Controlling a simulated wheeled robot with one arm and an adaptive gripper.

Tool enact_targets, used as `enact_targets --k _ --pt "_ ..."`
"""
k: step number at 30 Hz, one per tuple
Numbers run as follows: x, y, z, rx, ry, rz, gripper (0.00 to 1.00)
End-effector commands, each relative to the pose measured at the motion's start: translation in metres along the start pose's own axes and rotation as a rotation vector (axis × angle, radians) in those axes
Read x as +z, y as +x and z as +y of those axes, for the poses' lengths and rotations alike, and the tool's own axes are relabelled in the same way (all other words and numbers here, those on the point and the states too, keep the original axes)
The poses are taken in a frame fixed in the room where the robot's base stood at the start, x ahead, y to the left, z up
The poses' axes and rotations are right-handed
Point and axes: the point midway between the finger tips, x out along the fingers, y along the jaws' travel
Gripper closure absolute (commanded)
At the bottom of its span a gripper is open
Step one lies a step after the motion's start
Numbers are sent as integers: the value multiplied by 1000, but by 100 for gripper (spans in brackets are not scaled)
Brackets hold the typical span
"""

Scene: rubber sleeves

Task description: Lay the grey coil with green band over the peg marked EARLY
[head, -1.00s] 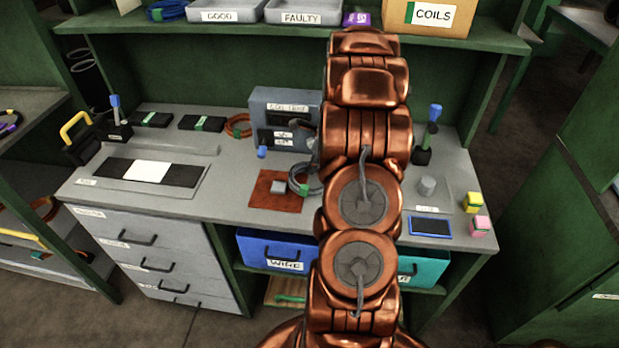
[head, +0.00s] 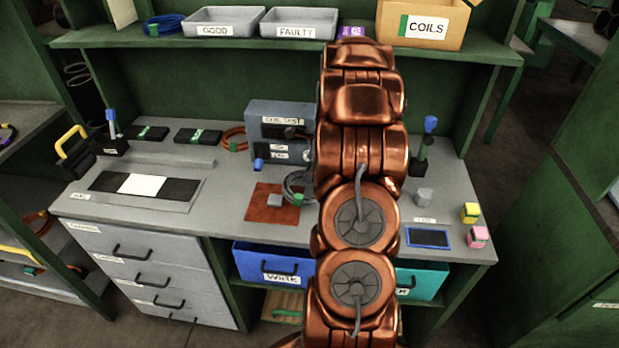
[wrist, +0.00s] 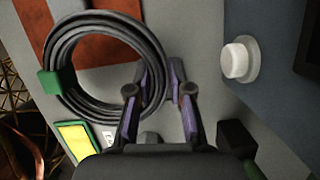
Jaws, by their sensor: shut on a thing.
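The grey coil (head: 290,186) with its green band (head: 297,198) shows beside my arm, over the right edge of the rust-brown mat. In the wrist view the coil (wrist: 66,50) is a round bundle with the green band (wrist: 50,84) on its left. My gripper (wrist: 165,85) is shut on the coil's right side; my arm hides it in the head view. I cannot tell whether the coil is clear of the bench. No label reading EARLY is legible, so I cannot pick out that peg.
A grey tester box (head: 265,120) stands just behind the coil. A small grey block (head: 274,200) sits on the mat (head: 262,215). Blue-topped upright tools stand at left (head: 112,125) and right (head: 430,125). The bench front between the mat and the left panel is clear.

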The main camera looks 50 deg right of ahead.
Motion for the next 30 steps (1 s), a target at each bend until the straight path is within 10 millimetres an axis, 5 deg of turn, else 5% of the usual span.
enact_targets --k 6,14,30 --pt "7 -20 1 -3 -1 0 100" --pt "8 -21 22 -5 -1 -1 100" --pt "12 -26 100 -2 -2 -1 100"
